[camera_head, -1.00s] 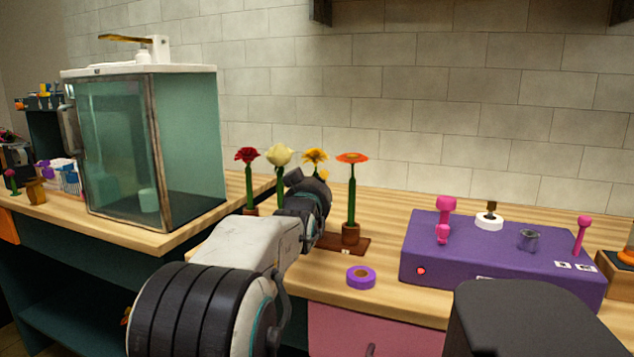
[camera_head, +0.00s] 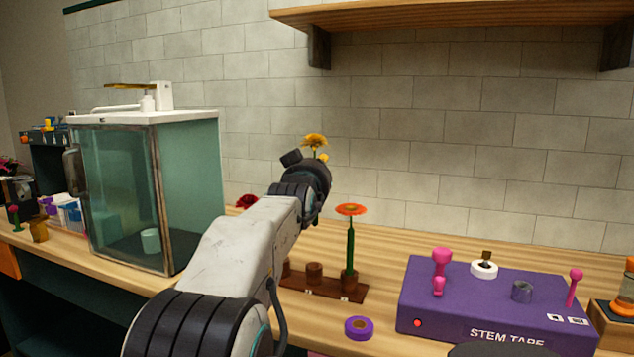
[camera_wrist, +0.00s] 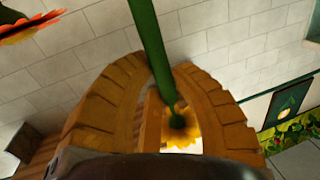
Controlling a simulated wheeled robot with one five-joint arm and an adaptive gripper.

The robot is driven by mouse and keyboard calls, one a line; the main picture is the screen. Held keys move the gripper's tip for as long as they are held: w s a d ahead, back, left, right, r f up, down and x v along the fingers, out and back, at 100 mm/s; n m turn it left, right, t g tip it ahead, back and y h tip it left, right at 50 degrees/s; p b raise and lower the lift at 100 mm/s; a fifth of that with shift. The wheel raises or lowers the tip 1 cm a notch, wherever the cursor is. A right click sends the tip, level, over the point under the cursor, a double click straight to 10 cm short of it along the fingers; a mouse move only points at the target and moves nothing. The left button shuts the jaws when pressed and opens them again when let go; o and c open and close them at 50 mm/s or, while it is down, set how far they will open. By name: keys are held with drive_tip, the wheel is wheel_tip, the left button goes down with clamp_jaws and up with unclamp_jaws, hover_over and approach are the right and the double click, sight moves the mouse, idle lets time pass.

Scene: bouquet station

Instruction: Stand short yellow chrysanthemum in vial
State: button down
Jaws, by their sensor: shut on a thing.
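My gripper (camera_wrist: 165,95) is shut on the green stem of the yellow chrysanthemum (camera_wrist: 182,138), between its brown ribbed fingers. In the head view the yellow bloom (camera_head: 314,141) shows above my raised gripper, with a smaller yellow bloom just below it. The flower is held in the air above the brown rack (camera_head: 330,291). My arm hides the rack's left part, the white flower and most of the stem. I cannot tell which cup is the vial.
An orange flower (camera_head: 351,210) stands upright in the rack's right cup. A red flower (camera_head: 247,201) shows behind my arm. Purple tape (camera_head: 359,328) and a purple stem tape station (camera_head: 490,300) are to the right. A glass cabinet (camera_head: 150,190) stands left; a shelf (camera_head: 440,15) hangs above.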

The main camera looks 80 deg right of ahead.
sight(315, 139)
wheel_tip(315, 139, up, 4)
drive_tip(key=shift+r+p, duration=0.1)
drive_tip(key=shift+p, duration=0.8)
drive_tip(key=shift+r+p, duration=2.7)
drive_tip(key=shift+r, duration=0.45)
